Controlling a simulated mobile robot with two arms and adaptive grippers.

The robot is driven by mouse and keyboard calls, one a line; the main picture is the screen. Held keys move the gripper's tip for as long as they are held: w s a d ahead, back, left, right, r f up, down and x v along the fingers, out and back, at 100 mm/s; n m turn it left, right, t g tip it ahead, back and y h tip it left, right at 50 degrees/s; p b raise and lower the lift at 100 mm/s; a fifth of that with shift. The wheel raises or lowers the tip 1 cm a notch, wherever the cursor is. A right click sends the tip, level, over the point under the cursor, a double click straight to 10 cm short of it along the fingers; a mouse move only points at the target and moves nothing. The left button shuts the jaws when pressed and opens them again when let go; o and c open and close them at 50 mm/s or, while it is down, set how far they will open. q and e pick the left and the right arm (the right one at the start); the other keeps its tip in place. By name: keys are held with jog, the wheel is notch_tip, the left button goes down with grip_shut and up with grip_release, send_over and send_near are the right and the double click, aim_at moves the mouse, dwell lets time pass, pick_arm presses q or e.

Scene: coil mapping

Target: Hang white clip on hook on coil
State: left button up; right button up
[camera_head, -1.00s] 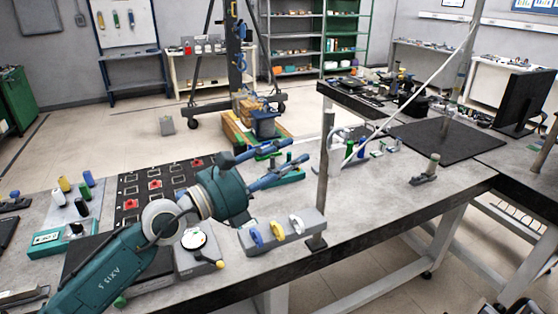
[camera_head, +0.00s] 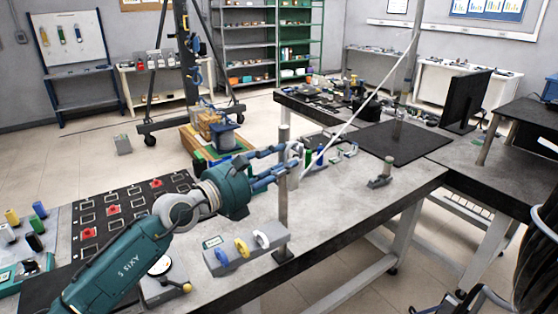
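A white clip (camera_head: 262,240) sits in the grey holder block (camera_head: 233,259) on the near bench, to the right of a yellow clip (camera_head: 241,248) and a blue clip (camera_head: 221,255). My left gripper (camera_head: 291,159) reaches in from the left, above and beyond the holder. A dark coil (camera_head: 541,262) of cable-like loops is cut off at the right edge. I cannot make out a hook on it. My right gripper is not in view.
The grey post (camera_head: 284,205) stands on the bench edge beside the holder. A black board with red pieces (camera_head: 113,212) lies at left. A round gauge-like device is partly behind my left arm.

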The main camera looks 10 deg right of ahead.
aim_at(293, 149)
pick_arm(q)
grip_shut()
dwell(0.4)
jog(key=shift+s+d+r+p, duration=0.1)
jog(key=shift+s+r+p, duration=0.25)
jog(key=shift+p, duration=0.55)
jog(key=shift+s+d+r+p, duration=0.1)
jog(key=shift+r+p, duration=0.45)
jog(key=shift+p, duration=0.4)
jog(key=shift+s+d+r+p, duration=0.1)
jog(key=shift+s+r+p, duration=0.25)
jog(key=shift+p, duration=0.55)
jog(key=shift+w+r, duration=0.15)
jog(key=shift+w, duration=0.05)
jog(key=shift+s+d+p, duration=0.25)
jog(key=shift+s+p, duration=0.45)
jog(key=shift+p, duration=0.5)
jog(key=shift+s+d+p, duration=0.2)
jog(key=shift+s+p, duration=0.45)
jog(key=shift+p, duration=0.5)
